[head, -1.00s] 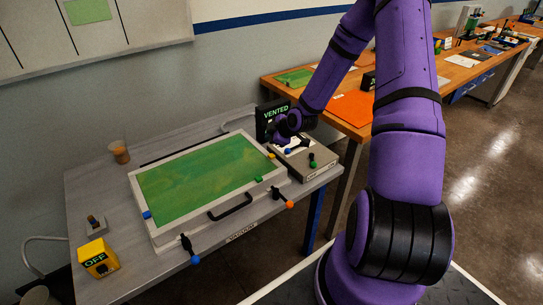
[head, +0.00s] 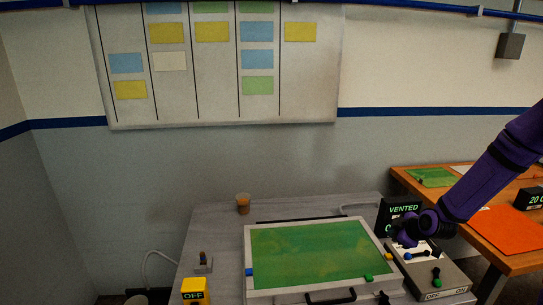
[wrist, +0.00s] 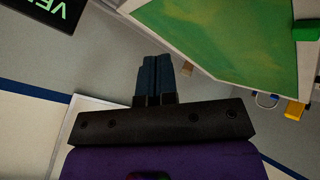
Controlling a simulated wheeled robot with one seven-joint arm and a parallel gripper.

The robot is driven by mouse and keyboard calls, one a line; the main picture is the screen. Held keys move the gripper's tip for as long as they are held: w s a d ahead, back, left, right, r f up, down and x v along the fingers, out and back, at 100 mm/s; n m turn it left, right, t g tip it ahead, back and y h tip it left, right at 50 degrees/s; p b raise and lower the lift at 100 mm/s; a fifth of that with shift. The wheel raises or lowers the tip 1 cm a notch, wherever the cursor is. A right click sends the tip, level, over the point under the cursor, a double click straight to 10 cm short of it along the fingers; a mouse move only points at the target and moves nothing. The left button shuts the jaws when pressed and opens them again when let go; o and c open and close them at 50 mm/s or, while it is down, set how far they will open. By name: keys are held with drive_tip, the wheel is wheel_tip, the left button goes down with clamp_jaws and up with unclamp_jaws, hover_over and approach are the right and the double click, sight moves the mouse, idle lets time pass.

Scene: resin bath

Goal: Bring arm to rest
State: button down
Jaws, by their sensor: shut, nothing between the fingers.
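My purple arm (head: 495,170) reaches in from the right in the head view. My gripper shows in the wrist view, its two dark fingers (wrist: 154,78) pressed together with nothing between them. In the head view the wrist end (head: 425,226) is in front of the "VENTED" display (head: 404,210), above the grey control box at the right of the bench; the fingertips cannot be made out there. I cannot tell whether the gripper touches anything.
A framed green panel (head: 318,252) lies on the grey bench (head: 215,230). A brown cup (head: 243,204) and a yellow "OFF" box (head: 194,290) are to its left. The control box (head: 450,277) has levers. A wooden table (head: 490,245) stands at right.

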drive_tip(key=s+a+r+m+g+h, duration=0.1)
drive_tip(key=s+a+r+m, duration=0.15)
drive_tip(key=r, duration=0.55)
drive_tip(key=s+a+r+m+g+h, duration=0.15)
drive_tip(key=s+r, duration=0.25)
drive_tip(key=r, duration=0.4)
drive_tip(key=s+a+r+m+h, duration=0.1)
drive_tip(key=s+a+r, duration=0.25)
drive_tip(key=r, duration=0.45)
drive_tip(key=s+a+r+m, duration=0.2)
drive_tip(key=s+r, duration=0.2)
drive_tip(key=s, duration=0.4)
drive_tip(key=s+a+r+m+y, duration=0.1)
drive_tip(key=s+r, duration=0.3)
drive_tip(key=s, duration=0.4)
drive_tip(key=s+a+r+m, duration=0.3)
drive_tip(key=s+a+r, duration=0.1)
drive_tip(key=s, duration=0.4)
drive_tip(key=shift+r+m+g, duration=0.15)
drive_tip(key=shift+m+g, duration=0.15)
drive_tip(key=shift+g, duration=0.15)
drive_tip(key=shift+w+a+y, duration=0.1)
drive_tip(key=shift+w+y, duration=0.1)
drive_tip(key=shift+y, duration=0.05)
